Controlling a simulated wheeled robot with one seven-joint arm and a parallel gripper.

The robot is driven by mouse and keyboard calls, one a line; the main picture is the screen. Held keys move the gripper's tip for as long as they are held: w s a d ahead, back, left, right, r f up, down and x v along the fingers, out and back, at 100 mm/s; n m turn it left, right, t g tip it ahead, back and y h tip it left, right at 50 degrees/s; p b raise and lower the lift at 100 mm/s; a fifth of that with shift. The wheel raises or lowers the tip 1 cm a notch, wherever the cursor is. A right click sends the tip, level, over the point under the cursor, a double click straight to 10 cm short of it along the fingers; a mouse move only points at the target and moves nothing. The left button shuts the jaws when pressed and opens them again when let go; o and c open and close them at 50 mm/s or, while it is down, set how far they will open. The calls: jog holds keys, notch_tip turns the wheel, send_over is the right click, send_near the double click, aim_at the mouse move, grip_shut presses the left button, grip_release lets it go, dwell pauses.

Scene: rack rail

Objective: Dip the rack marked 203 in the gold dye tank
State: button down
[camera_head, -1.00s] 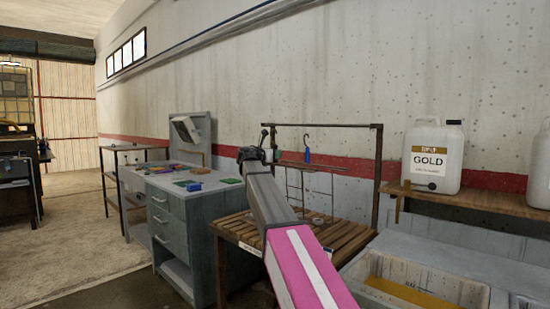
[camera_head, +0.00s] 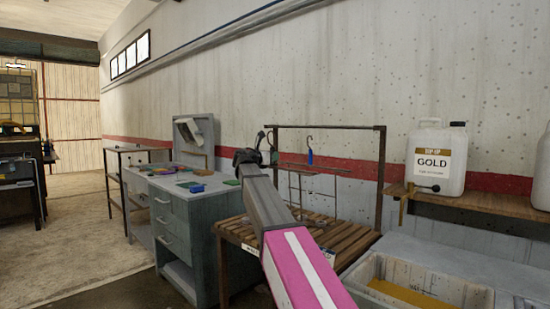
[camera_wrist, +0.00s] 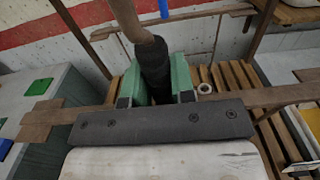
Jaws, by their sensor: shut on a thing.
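My gripper (camera_head: 262,158) is up in front of the wooden slatted bench. In the wrist view its green fingers (camera_wrist: 158,80) are closed around the black grip (camera_wrist: 155,62) of a hook with a brown bent shank (camera_wrist: 128,18). What hangs below this grip is hidden by my gripper and arm. A second hook with a blue grip (camera_head: 310,157) hangs on the stand, with a wire frame (camera_head: 315,190) below. I cannot read 203 on anything. An open tank (camera_head: 400,293) with gold liquid is at the lower right; its front is cut off.
A white jug marked GOLD (camera_head: 437,160) stands on a wooden shelf at right. The stand's posts and top bar (camera_head: 335,127) rise behind the slatted bench (camera_head: 345,240). A grey drawer cabinet (camera_head: 190,235) with small coloured items is at left. Open floor lies further left.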

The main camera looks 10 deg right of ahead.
jog(key=shift+v, duration=2.6)
jog(key=c, duration=1.5)
grip_release()
grip_shut()
